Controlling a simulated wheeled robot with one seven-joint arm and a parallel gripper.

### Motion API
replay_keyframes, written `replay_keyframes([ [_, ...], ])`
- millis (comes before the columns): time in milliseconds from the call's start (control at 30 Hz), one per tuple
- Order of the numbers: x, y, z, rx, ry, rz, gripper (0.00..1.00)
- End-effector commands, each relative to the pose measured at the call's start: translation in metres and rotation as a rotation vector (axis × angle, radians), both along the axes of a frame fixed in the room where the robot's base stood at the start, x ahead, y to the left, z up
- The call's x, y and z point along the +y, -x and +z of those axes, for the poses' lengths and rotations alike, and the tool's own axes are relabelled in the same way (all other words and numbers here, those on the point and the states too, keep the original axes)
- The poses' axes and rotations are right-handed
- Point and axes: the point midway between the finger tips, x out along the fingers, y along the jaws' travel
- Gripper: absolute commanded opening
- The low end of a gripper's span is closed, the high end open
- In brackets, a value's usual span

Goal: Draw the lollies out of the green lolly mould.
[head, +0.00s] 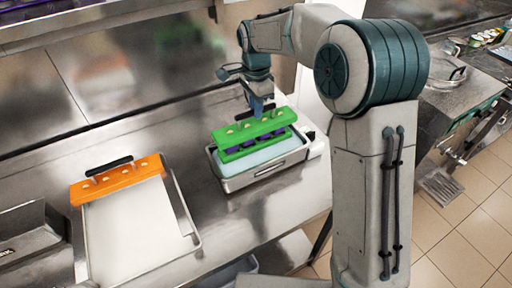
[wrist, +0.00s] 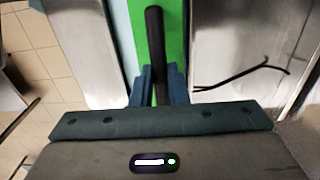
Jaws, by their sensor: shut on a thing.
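The green lolly mould (head: 238,137) is a long green bar with several pale stick ends along its top. Dark purple shapes (head: 262,143) show below the bar, and I cannot tell whether they are lollies or part of the mould. The bar is over a metal basin (head: 232,184) with pale blue contents. My gripper (head: 260,110) points down at the bar from above. In the wrist view its fingers (wrist: 156,88) are shut on the black handle (wrist: 154,40) above the green surface. The fingers hide part of the handle.
An orange mould bar (head: 120,180) with its own black handle lies across the far end of a white-bottomed metal tray (head: 135,232) on the left. Steel counter (head: 205,225) is clear between tray and basin. A wall of steel panels stands behind.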

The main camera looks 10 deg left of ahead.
Motion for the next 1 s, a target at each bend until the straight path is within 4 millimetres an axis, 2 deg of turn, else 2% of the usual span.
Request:
replay_keyframes([
  [33,0.000,0.000,0.006,-0.002,-0.001,0.000,0.00],
  [500,0.000,0.000,0.033,-0.002,0.000,0.001,0.00],
  [1000,0.000,0.000,0.035,-0.001,-0.001,0.000,0.00],
])
